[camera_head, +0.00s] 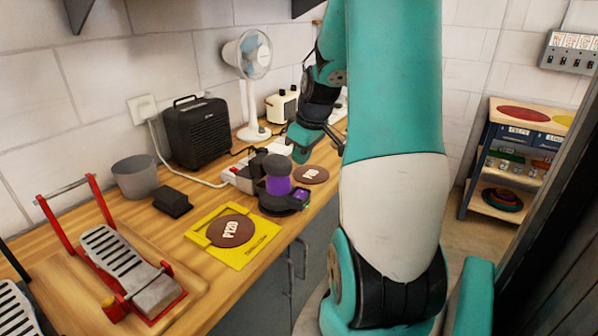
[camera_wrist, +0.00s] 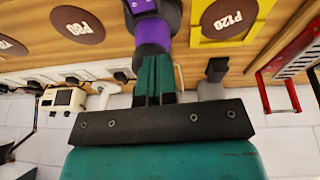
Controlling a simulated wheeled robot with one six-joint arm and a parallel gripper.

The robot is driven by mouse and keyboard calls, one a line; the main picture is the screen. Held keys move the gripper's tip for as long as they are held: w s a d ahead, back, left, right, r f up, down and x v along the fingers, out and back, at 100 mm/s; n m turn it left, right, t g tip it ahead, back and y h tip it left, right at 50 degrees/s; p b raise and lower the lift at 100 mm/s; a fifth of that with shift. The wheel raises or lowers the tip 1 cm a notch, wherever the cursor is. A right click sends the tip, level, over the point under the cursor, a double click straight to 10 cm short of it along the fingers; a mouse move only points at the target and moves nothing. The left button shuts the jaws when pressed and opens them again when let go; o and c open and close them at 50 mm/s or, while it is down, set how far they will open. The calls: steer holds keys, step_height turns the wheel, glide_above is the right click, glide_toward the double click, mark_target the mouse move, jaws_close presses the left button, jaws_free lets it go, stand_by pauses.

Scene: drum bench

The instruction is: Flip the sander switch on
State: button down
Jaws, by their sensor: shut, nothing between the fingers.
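The sander (camera_head: 278,186) stands on the wooden bench, with a purple body, a dark grey top and a dark base. A small purple-edged panel (camera_head: 300,196) shows on its right side; I cannot tell the switch's position. In the wrist view the sander (camera_wrist: 152,36) is at top centre. My gripper (camera_wrist: 155,66) is shut and empty, its green fingers side by side, with the tips overlapping the sander's lower edge in the picture. I cannot tell whether they touch it. In the head view my gripper (camera_head: 300,153) hangs above the bench behind the sander.
A brown P120 disc (camera_head: 230,231) lies on a yellow pad (camera_head: 258,250) in front of the sander. A P80 disc (camera_head: 311,174) lies right of it. A black heater (camera_head: 197,133), a fan (camera_head: 248,60) and a grey cup (camera_head: 135,176) stand behind. A red-framed rack (camera_head: 105,245) is at left.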

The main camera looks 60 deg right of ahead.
steer(key=shift+v, duration=1.05)
steer(key=shift+a, duration=0.15)
steer(key=w+a+r+n+y, duration=0.1)
steer(key=w+a+n, duration=0.1)
steer(key=a, duration=0.8)
steer(key=w+a+r+n+y, duration=0.1)
steer(key=w+a+r+y, duration=0.1)
steer(key=a, duration=0.8)
steer(key=s+a+n+g+y, duration=0.1)
steer(key=s+a+n, duration=0.1)
steer(key=s+a, duration=0.5)
steer(key=s+a+r+n+g, duration=0.1)
steer(key=s+a+g, duration=0.1)
steer(key=s+a, duration=0.5)
steer(key=a, duration=0.6)
steer(key=shift+a+r+n+y, duration=0.25)
steer(key=shift+n+y, duration=0.15)
steer(key=shift+w+d, duration=0.1)
